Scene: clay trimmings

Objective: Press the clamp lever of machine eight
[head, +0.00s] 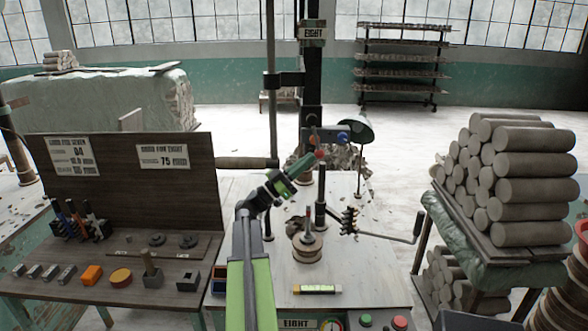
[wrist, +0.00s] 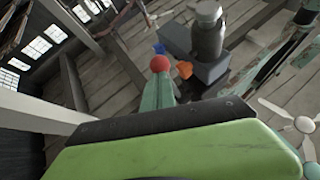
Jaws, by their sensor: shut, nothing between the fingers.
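Machine eight carries an EIGHT sign (head: 312,33) high on its dark column and another EIGHT plate (head: 297,324) at its front. On the column sits a dark head with a blue knob (head: 343,137). A red ball (head: 320,154) shows just beyond my gripper (head: 301,169), at the tip of a green piece; it is also in the wrist view (wrist: 160,63). Whether that piece is a lever or part of my gripper, and which knob is the clamp lever, I cannot tell. My gripper is shut and empty, raised above the worktop. Contact is unclear.
A round wooden stack with a rod (head: 307,247) and a side crank (head: 380,235) stand on the worktop (head: 275,278). A dark notice board (head: 110,175) and tool bench are at left. Stacked clay rolls (head: 535,197) are at right. Red and green buttons are at front.

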